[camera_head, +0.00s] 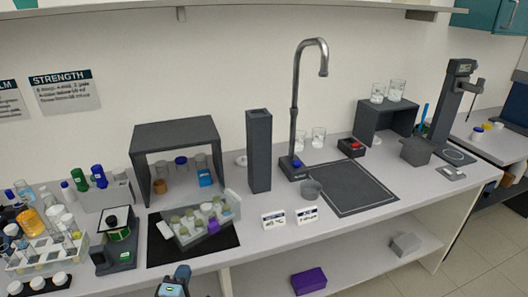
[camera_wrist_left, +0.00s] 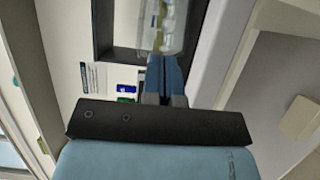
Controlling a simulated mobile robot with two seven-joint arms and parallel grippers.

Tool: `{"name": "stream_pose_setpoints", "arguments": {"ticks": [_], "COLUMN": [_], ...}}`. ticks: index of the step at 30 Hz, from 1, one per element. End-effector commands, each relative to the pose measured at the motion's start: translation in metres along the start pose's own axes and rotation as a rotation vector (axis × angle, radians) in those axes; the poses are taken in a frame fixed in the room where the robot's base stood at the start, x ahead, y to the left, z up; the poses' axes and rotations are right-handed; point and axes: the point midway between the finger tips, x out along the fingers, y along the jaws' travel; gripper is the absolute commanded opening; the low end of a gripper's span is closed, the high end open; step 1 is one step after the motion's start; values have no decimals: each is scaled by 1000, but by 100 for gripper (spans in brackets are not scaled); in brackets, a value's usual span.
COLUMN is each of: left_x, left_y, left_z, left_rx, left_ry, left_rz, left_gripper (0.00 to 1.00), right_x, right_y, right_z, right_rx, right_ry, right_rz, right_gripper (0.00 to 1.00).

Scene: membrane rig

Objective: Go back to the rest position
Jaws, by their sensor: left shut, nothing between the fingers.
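My left gripper (camera_head: 173,282) shows at the bottom edge of the head view, in front of the bench's front edge and below the black mat. In the left wrist view its two blue fingers (camera_wrist_left: 164,76) are together with nothing between them. A clear rack of capped vials (camera_head: 203,222) sits tilted on the black mat (camera_head: 160,253), beyond the gripper and apart from it. The rack also shows at the top of the left wrist view (camera_wrist_left: 165,22), just past the fingertips. My right gripper is not in view.
The bench (camera_head: 240,247) carries a grey shelf box (camera_head: 175,132), a dark column (camera_head: 259,150), a tall tap (camera_head: 297,100) and a dark square plate (camera_head: 350,188). Tube racks and bottles crowd the left end. A purple box (camera_head: 309,281) lies on the lower shelf.

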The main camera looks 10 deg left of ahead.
Motion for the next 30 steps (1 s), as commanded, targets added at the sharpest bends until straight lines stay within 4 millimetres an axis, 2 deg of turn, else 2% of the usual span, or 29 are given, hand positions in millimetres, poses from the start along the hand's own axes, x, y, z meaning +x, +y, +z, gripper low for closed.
{"name": "stream_pose_setpoints", "arguments": {"ticks": [5,8,12,15,18,21,25,30], "left_x": [-24,-55,-108,-144,-173,-193,-205,-207], "left_y": [-5,-14,-34,-50,-63,-71,-76,-76], "left_z": [24,52,87,101,107,106,104,104], "left_rx": [185,421,815,1081,1303,1463,1575,1588], "left_ry": [-105,-233,-435,-559,-657,-721,-761,-766], "left_rz": [-5,-12,-39,-66,-97,-124,-144,-147], "left_gripper": [0,0,0,0,0,0,0,0], "right_x": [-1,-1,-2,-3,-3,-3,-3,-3], "right_y": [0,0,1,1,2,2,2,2], "right_z": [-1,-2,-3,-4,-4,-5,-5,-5], "right_rx": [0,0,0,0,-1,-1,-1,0], "right_ry": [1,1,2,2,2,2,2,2], "right_rz": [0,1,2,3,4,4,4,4], "right_gripper": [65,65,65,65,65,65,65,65]}}
